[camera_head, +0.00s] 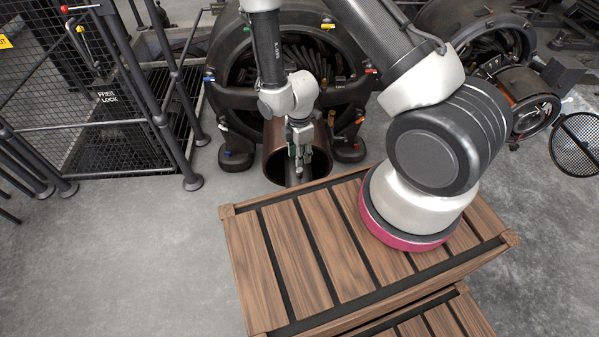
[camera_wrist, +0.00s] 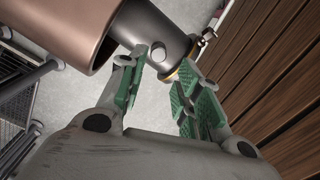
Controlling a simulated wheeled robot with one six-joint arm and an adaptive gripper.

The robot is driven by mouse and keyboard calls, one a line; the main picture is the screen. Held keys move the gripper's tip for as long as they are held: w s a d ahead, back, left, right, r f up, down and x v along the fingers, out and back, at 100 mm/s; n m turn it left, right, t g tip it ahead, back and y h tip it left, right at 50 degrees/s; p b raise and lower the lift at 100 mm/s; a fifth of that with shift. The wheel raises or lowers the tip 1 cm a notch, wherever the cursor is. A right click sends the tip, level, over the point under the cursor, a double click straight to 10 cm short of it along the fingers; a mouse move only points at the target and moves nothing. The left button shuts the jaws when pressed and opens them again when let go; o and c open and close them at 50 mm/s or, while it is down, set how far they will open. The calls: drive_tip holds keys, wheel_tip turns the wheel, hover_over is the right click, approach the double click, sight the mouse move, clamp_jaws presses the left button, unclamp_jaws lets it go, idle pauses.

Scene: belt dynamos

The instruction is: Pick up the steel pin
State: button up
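My gripper (camera_head: 299,158) hangs pointing down in the head view, in front of a large dark machine and beside the wooden crate. In the wrist view its green-padded fingers (camera_wrist: 162,70) are apart, with grey floor showing between them. A small grey stub with a rounded end (camera_wrist: 158,52) shows just beyond the fingertips, against a dark cylinder (camera_wrist: 150,25). It may be the steel pin, but I cannot tell for sure. Whether the fingers touch it is not clear. I cannot make out the pin in the head view.
A copper-coloured tube (camera_wrist: 85,35) lies close to the left finger; its open end shows in the head view (camera_head: 281,160). The slatted wooden crate (camera_head: 290,262) stands close on the right in the wrist view. A mesh fence (camera_head: 105,100) stands left. Floor at front left is clear.

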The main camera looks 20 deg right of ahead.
sight(299, 169)
drive_tip(key=shift+w+n, duration=0.2)
drive_tip(key=shift+n, duration=0.1)
drive_tip(key=shift+f, duration=0.4)
wheel_tip(299, 169, down, 7)
drive_tip(key=shift+s+r, duration=0.1)
drive_tip(key=shift+s, duration=0.05)
clamp_jaws()
